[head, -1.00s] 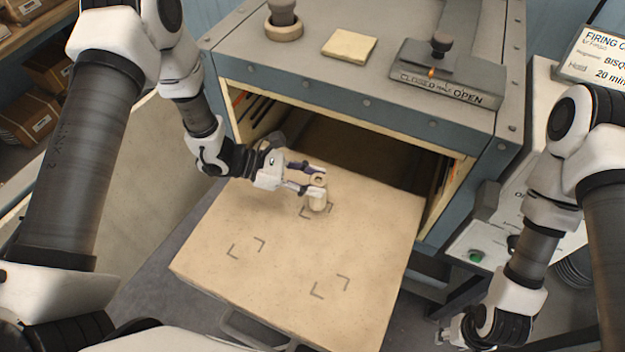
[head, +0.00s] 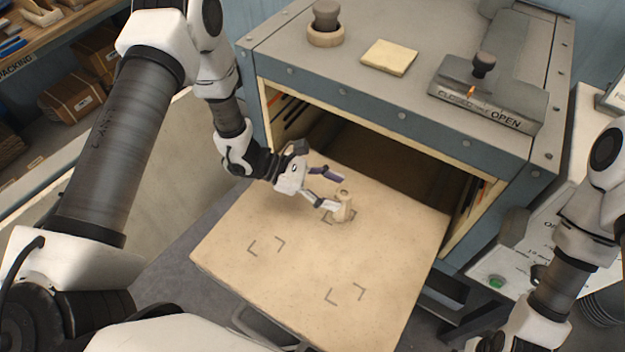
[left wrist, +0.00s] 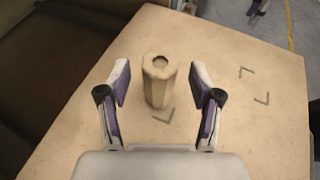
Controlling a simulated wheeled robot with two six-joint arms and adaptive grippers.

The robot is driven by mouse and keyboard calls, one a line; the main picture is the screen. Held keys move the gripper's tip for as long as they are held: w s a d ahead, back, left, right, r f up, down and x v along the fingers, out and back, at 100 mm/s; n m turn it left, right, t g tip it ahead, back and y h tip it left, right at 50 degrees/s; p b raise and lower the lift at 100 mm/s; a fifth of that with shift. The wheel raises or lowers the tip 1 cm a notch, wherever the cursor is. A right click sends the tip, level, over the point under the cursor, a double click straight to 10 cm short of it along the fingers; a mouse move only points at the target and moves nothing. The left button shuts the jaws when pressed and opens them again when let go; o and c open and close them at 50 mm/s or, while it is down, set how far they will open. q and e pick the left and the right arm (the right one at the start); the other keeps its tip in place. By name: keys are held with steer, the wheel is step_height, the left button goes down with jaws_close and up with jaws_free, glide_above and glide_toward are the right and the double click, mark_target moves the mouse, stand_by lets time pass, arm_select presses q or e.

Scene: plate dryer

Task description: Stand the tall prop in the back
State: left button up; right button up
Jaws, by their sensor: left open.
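The tall prop, a pale faceted post with a hole in its top (head: 343,208), stands upright on the pulled-out shelf (head: 300,310), at the back corner-bracket mark. It also shows in the left wrist view (left wrist: 160,82), with part of the bracket beside its base. My left gripper (head: 338,191) is open beside the prop. In the left wrist view its two fingers (left wrist: 160,86) are spread on either side of the prop, with a visible gap on each side.
Two empty corner-bracket marks (head: 267,247) (head: 345,293) lie nearer the shelf's front. The dark kiln opening (head: 385,165) is behind the prop. On the kiln roof are a plug in a ring (head: 326,37), a pale tile (head: 389,57) and a slider (head: 485,92).

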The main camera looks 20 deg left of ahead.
arm_select(q)
steer(key=b+v, duration=0.1)
steer(key=v, duration=0.9)
steer(key=shift+a, duration=0.2)
steer(key=shift+s, duration=0.1)
